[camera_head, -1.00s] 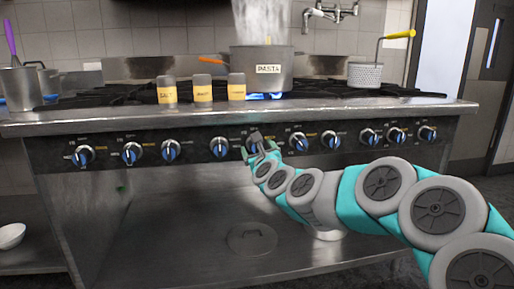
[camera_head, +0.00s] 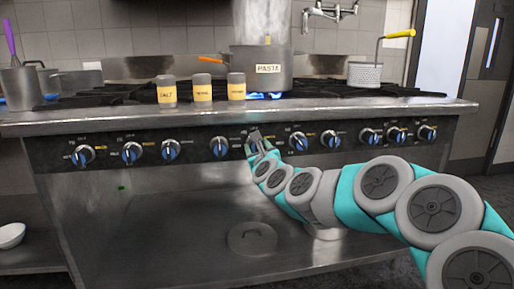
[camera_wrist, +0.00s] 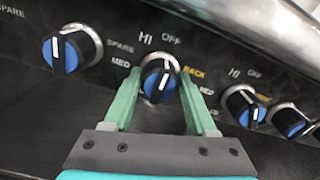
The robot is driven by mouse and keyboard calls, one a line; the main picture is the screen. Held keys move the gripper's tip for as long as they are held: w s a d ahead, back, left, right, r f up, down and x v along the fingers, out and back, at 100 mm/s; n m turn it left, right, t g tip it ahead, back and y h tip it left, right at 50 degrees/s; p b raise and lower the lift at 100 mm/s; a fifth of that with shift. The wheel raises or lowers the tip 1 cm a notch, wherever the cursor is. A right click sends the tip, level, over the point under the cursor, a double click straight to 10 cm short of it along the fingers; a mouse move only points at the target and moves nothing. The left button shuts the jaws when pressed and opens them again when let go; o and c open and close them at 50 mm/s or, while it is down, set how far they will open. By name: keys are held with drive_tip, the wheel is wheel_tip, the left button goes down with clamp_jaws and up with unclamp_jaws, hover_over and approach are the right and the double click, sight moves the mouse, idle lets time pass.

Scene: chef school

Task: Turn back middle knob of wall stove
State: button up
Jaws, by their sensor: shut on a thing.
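The held stove knob (camera_wrist: 160,78), black with a blue face and white pointer line, sits between the green fingers of my gripper (camera_wrist: 161,84) in the wrist view. A yellow BACK label is at its right, with HI and OFF above it. Its pointer line is slightly tilted from upright. In the head view my gripper (camera_head: 254,146) is at the middle of the stove's front panel (camera_head: 190,135), shut on this knob and mostly hiding it.
Neighbouring knobs stand close on the left (camera_wrist: 72,50) and right (camera_wrist: 243,105). Several labelled jars (camera_head: 202,88) stand near the stove's front edge (camera_head: 120,122). A strainer (camera_head: 365,75) is at right.

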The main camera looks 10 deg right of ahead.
drive_tip(key=shift+c, duration=0.8)
